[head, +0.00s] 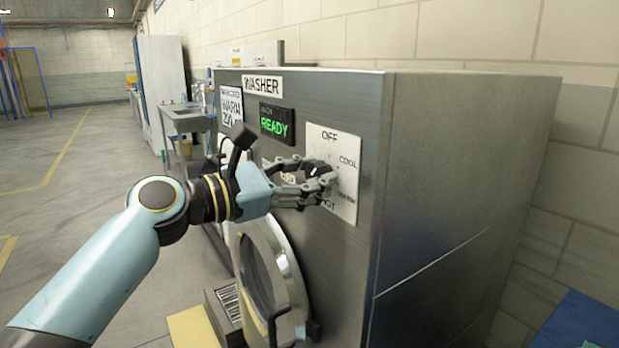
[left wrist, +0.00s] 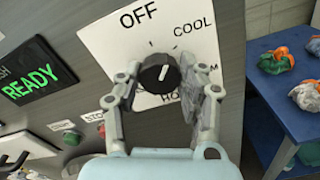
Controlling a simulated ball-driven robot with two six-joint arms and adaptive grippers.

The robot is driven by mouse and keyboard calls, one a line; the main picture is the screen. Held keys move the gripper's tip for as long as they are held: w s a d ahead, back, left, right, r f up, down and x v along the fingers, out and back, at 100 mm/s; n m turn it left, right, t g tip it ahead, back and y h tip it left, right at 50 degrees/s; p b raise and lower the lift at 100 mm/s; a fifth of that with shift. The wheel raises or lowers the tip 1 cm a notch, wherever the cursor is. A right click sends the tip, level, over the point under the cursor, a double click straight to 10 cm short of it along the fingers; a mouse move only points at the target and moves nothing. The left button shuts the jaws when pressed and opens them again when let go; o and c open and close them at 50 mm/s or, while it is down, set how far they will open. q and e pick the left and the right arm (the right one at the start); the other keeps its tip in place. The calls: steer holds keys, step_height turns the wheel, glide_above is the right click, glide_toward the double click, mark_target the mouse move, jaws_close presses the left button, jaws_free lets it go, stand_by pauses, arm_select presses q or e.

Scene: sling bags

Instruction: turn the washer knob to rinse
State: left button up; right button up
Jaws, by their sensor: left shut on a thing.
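The washer (head: 420,160) is a large grey metal cabinet with a white dial plate (head: 345,165) on its front. The black round knob (left wrist: 158,73) sits in the middle of that plate, with a short pale mark on its face. OFF is printed above the knob, COOL at upper right, a partly covered label at right and HOT below. I see no rinse label. My left gripper (head: 322,178) is shut on the knob, one finger on each side in the left wrist view (left wrist: 160,78). In the head view the fingers cover much of the knob. My right gripper is not in view.
A green READY display (head: 276,123) is left of the dial. Push buttons (left wrist: 71,137) are below it. The round washer door (head: 268,270) is below my left arm. A blue table (left wrist: 285,85) with colourful bags stands to the right. Open floor lies at left.

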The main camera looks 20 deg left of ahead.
arm_select(q)
steer(key=shift+f+n+b, duration=0.15)
steer(key=shift+n+b, duration=5.5)
steer(key=shift+n, duration=2.35)
steer(key=shift+f+n+b, duration=0.1)
steer(key=shift+n+b, duration=5.55)
steer(key=shift+n, duration=2.35)
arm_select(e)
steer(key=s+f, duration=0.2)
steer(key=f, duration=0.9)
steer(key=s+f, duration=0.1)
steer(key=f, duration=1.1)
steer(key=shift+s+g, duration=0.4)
arm_select(q)
steer(key=o, duration=1.1)
steer(key=shift+r, duration=0.15)
steer(key=shift+o, duration=0.2)
steer(key=shift+a, duration=0.15)
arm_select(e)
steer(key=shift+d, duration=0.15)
